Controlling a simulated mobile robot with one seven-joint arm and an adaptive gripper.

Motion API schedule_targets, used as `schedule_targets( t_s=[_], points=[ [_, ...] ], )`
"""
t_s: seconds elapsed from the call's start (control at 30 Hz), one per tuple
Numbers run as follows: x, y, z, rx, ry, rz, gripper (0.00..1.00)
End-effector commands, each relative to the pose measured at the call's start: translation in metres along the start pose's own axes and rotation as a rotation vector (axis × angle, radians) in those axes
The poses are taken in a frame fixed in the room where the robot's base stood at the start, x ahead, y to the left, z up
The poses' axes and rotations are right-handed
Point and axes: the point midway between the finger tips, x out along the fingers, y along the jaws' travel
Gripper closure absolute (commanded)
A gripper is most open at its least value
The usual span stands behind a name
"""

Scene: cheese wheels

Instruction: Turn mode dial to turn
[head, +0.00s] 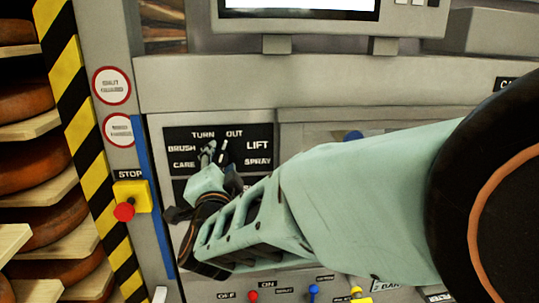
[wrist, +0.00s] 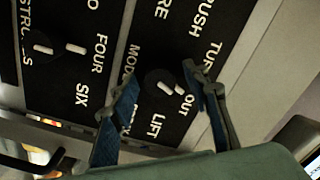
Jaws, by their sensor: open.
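The mode dial (wrist: 152,82) is a round black knob with a white pointer mark on a black panel. In the wrist view its mark points towards the word OUT, with TURN printed on the other side of my right-hand finger. My gripper (wrist: 160,80) is open, with one blue-padded finger on each side of the dial. I cannot tell whether either finger touches it. In the head view my gripper (head: 212,152) is at the mode panel (head: 258,133), which reads BRUSH, TURN, OUT, LIFT, CARE and SPRAY. My fingers and wrist hide most of the dial there.
A second dial (wrist: 43,48) with FOUR and SIX labels sits beside it in the wrist view. A red stop button (head: 124,211) on a yellow box is left of the panel. Coloured knobs, including a red one (head: 253,296), line the lower console. Cheese shelves stand far left.

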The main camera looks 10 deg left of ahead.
Motion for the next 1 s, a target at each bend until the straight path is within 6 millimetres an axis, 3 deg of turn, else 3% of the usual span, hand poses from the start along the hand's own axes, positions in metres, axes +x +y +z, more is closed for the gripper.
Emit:
schedule_targets(
  t_s=[0.23,0.63,1.0],
  points=[
    [-0.0003,0.0001,0.0004,0.0,0.0,0.0,0.57],
    [-0.0002,0.0002,0.0002,0.0,0.0,0.0,0.98],
    [-0.0001,0.0007,0.0003,-0.076,0.001,0.0,0.98]
  ],
)
